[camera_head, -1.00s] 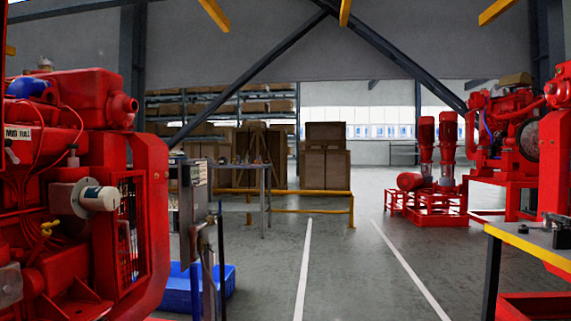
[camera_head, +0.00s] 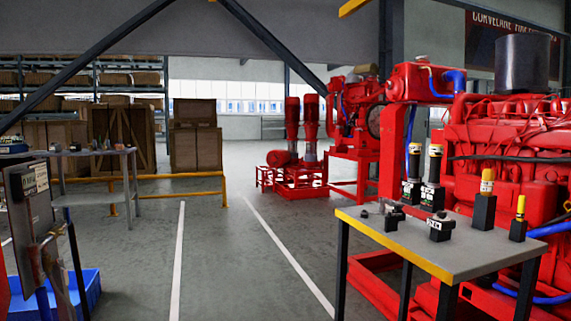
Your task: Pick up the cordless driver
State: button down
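I cannot clearly make out the cordless driver. A workbench (camera_head: 408,247) with a grey top and yellow edge stands at the right. Small dark tools (camera_head: 394,215) lie near its left end; one may be the driver, but they are too small to tell. A black block-shaped item (camera_head: 440,228) sits to their right. Two black items with yellow tops, a larger one (camera_head: 484,208) and a smaller one (camera_head: 518,222), stand further right. My gripper is not in view.
A red engine (camera_head: 500,150) stands behind the bench. Red pumps (camera_head: 298,165) stand further back. At left are another table (camera_head: 95,153), a blue bin (camera_head: 85,290) and a yellow rail (camera_head: 170,177). The marked grey floor (camera_head: 230,265) in the middle is clear.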

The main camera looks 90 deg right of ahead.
aim_at(415, 149)
jog(key=z, duration=3.6)
